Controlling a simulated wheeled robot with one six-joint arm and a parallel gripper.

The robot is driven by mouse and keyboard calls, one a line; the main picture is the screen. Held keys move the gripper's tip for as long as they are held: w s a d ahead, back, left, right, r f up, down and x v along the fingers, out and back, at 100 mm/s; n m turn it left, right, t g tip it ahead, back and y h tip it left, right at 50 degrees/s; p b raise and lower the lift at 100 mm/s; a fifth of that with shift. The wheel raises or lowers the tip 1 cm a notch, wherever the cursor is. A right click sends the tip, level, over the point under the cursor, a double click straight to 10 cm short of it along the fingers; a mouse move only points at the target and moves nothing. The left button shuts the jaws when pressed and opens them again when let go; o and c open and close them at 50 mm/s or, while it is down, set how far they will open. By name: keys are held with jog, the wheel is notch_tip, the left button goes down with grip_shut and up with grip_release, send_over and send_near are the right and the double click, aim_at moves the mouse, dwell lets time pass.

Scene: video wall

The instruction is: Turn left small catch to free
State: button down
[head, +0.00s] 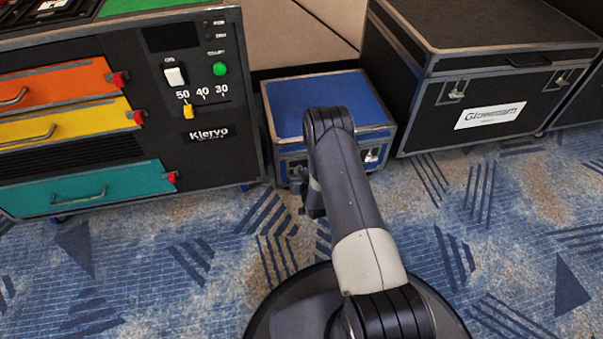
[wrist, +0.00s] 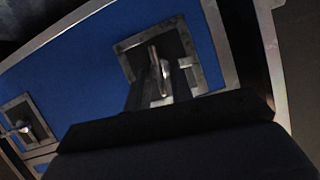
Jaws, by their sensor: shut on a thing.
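In the wrist view, the picture seems turned over. There the gripped left catch (wrist: 154,54) sits in a square metal plate on the blue front, and the other catch (wrist: 25,128) is at the left edge. My gripper (wrist: 161,82) is shut on the left catch's small metal tab. The fingers partly hide it, and its exact turn is hard to tell.
A black drawer cabinet (head: 219,165) with orange, yellow and teal drawers stands close on the left. A large black case (head: 425,115) stands close on the right. The patterned carpet (head: 500,230) in front is clear.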

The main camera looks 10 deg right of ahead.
jog(key=shift+n+h, duration=0.4)
jog(key=shift+n, duration=0.1)
jog(key=c, duration=1.6)
grip_release()
jog(key=shift+s, duration=0.1)
jog(key=p+v, duration=0.4)
jog(key=v, duration=0.6)
jog(key=shift+s+a+r, duration=0.1)
jog(key=shift+s+r, duration=0.05)
jog(key=shift+s, duration=0.15)
